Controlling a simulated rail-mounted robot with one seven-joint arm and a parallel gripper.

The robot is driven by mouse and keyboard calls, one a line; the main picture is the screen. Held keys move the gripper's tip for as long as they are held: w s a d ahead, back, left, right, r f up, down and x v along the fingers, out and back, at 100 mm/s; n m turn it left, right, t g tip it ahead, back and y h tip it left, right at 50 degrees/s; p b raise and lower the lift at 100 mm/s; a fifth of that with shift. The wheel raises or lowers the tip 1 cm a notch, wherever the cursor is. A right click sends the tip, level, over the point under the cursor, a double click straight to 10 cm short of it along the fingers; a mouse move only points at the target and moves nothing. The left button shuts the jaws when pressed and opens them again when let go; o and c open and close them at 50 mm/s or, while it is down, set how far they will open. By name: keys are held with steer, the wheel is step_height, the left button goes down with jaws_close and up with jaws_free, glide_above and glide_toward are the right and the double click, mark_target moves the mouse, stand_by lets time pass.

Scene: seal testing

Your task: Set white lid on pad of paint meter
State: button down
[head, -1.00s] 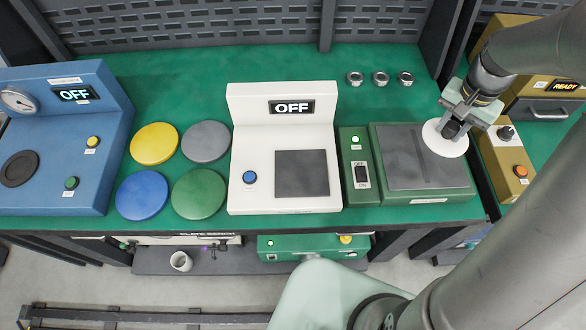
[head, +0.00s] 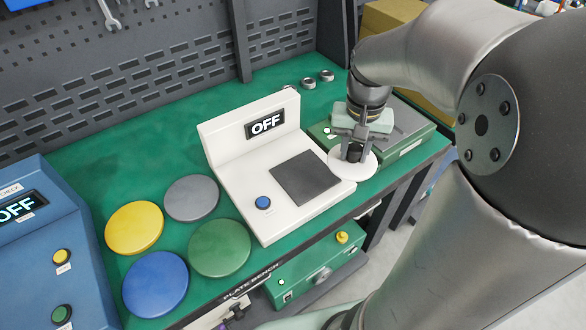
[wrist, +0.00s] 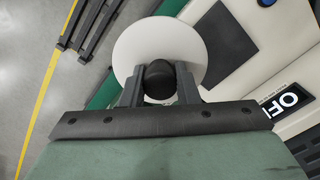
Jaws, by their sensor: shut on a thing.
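The white lid (head: 338,165) is a round disc with a black knob, and it also shows in the wrist view (wrist: 145,42). My gripper (head: 353,148) is shut on the black knob (wrist: 158,80) and holds the lid about level. The white meter (head: 236,160) has an OFF display and a blue button. Its dark square pad (head: 305,178) is bare and lies just left of the lid; in the wrist view the pad (wrist: 228,45) is partly covered by the lid's edge. The lid appears raised at the meter's right edge; its exact height is unclear.
Yellow (head: 134,228), grey (head: 192,198), green (head: 220,248) and blue (head: 155,284) discs lie left of the meter. A green machine (head: 412,148) stands to the right, partly behind my arm. A blue machine (head: 45,250) stands at far left. Small metal rings (head: 308,83) lie behind.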

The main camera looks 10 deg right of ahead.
steer(key=w+a+f, duration=0.3)
steer(key=w+a, duration=0.2)
steer(key=p, duration=0.1)
glide_above(305, 175)
steer(key=f, duration=0.5)
steer(key=shift+s+d+f, duration=0.1)
steer(key=shift+d, duration=0.1)
steer(key=shift+a+f, duration=0.15)
steer(key=shift+f, duration=0.05)
steer(key=shift+w+f, duration=0.2)
steer(key=shift+f, duration=1.45)
steer(key=shift+f, duration=0.15)
steer(key=c, duration=1.1)
jaws_free()
